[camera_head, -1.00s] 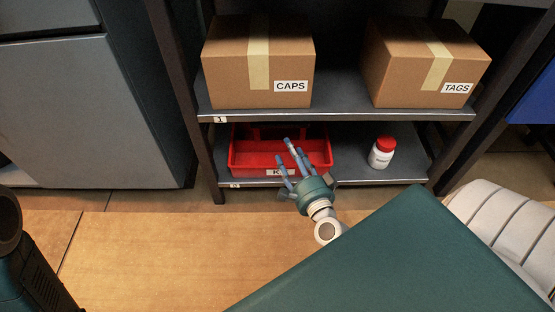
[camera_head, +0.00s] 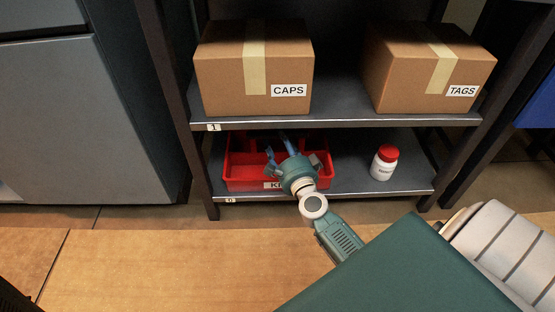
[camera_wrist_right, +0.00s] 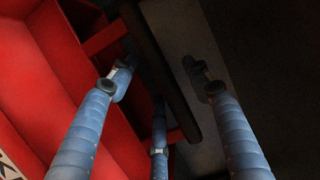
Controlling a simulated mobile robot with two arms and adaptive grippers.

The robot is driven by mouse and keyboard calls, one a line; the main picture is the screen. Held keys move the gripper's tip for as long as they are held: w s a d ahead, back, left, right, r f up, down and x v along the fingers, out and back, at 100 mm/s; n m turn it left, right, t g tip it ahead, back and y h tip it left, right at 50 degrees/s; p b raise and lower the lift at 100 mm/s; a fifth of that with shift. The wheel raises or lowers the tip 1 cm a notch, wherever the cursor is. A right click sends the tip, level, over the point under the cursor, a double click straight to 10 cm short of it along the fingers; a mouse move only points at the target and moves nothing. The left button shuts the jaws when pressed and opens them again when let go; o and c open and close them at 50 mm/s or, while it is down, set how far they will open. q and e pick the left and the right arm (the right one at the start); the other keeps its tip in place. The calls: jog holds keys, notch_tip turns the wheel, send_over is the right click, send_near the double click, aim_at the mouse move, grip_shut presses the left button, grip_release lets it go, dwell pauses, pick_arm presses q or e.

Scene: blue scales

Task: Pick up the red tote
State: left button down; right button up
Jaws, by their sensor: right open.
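The red tote (camera_head: 236,176) sits on the lower shelf at the left, with a white label on its front, partly covered by my right gripper. In the right wrist view the tote (camera_wrist_right: 38,75) fills the left side, and a dark bar (camera_wrist_right: 165,75), perhaps its handle, runs down the middle. My right gripper (camera_head: 279,150) is open, its blue fingers reaching over the tote under the upper shelf. In the right wrist view the fingers (camera_wrist_right: 160,90) are spread on either side of the dark bar, with nothing visibly clamped. My left gripper is not in view.
A white bottle with a red cap (camera_head: 384,163) stands right of the tote on the lower shelf. The upper shelf (camera_head: 340,115) holds the CAPS box (camera_head: 235,85) and the TAGS box (camera_head: 405,85). Dark rack posts flank both sides. A grey cabinet (camera_head: 85,120) stands at the left.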

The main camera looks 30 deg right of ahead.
jog(key=shift+w+d, duration=0.15)
jog(key=shift+w, duration=0.3)
jog(key=shift+c, duration=0.3)
grip_shut()
jog(key=shift+r, duration=0.1)
jog(key=shift+r, duration=0.1)
